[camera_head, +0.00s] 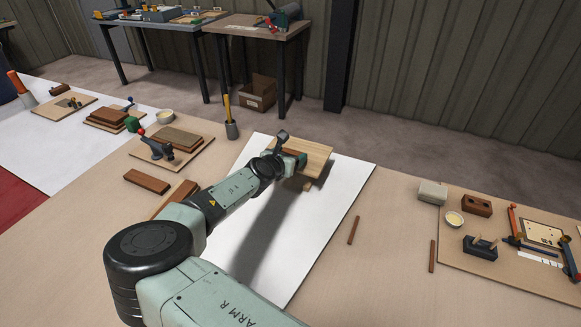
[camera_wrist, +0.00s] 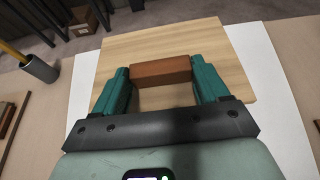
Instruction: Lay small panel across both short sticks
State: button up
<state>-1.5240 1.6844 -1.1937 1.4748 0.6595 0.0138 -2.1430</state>
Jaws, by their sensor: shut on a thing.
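The small panel (camera_head: 312,153), a light wooden board, hangs from my gripper (camera_head: 291,158) over the far part of a white sheet. In the wrist view the panel (camera_wrist: 215,45) fills the upper middle, with a reddish-brown block (camera_wrist: 160,71) on it like a handle. My gripper's two teal fingers are shut on this block. Two short brown sticks lie on the table to the right of the sheet, apart from each other: one stick (camera_head: 353,230) near the sheet's edge, the other stick (camera_head: 432,256) farther right. The panel is away from both.
The white sheet (camera_head: 340,190) lies under my arm. Bare table surrounds the sticks. A grey block (camera_head: 432,192), a brown block (camera_head: 477,205) and a tool board (camera_head: 500,262) stand at right. A dark cup with a yellow-handled tool (camera_head: 232,130) stands left of the panel.

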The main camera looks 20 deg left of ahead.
jog(key=shift+f, duration=2.2)
jog(key=shift+f, duration=0.2)
jog(key=o, duration=1.2)
jog(key=shift+r, duration=0.1)
jog(key=v, duration=1.2)
jog(key=shift+r, duration=0.1)
